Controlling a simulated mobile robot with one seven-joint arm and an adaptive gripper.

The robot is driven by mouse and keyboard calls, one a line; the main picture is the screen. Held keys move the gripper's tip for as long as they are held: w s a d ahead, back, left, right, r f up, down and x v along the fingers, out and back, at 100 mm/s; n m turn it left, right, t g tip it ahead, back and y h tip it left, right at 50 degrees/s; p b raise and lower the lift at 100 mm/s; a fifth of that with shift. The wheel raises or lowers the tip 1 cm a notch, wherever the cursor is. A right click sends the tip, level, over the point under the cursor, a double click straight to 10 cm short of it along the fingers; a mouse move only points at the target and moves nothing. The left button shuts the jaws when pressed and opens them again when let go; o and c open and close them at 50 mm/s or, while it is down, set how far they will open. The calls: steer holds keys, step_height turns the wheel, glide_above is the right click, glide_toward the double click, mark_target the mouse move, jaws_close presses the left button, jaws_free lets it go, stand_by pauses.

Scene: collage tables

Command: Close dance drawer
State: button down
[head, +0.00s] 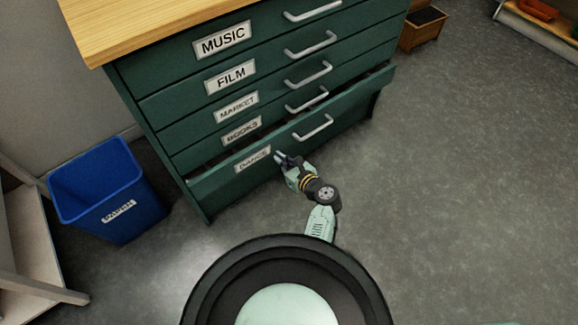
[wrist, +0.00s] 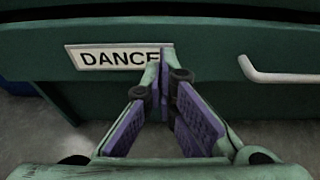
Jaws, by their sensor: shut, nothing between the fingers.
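The dance drawer (head: 345,118) is the lowest drawer of the green cabinet. It stands out a little from the cabinet front, with a dark gap above it. Its white DANCE label (wrist: 112,57) is large in the wrist view, with its right end behind my fingers. The drawer's handle (head: 314,128) is a pale bar right of the label; it also shows in the wrist view (wrist: 282,76). My gripper (head: 280,158) is shut and empty. Its tips are at the drawer front, by the label's right end, left of the handle. I cannot tell whether they touch it.
The MUSIC, FILM, MARKET and BOOKS drawers sit above in the green cabinet (head: 160,82), under a wooden top (head: 150,25). A blue bin (head: 110,190) stands left of the cabinet. A wooden box (head: 422,30) stands behind at the right. The grey floor (head: 460,190) at right is clear.

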mark_target(265, 143)
steer(key=shift+w+a+f, duration=0.1)
steer(key=shift+w+a, duration=0.7)
steer(key=shift+w, duration=0.25)
steer(key=shift+w+a+f, duration=0.1)
steer(key=shift+w+a, duration=0.65)
steer(key=shift+w, duration=0.3)
steer(key=shift+w+a+r+p, duration=0.1)
steer(key=shift+w+a, duration=0.4)
steer(key=shift+w, duration=0.2)
steer(key=shift+w+a+f+p, duration=0.1)
steer(key=shift+w+a+p, duration=0.05)
steer(key=shift+w+a, duration=0.45)
steer(key=shift+w+a+r+p, duration=0.1)
steer(key=shift+w+a, duration=0.3)
steer(key=shift+w, duration=0.4)
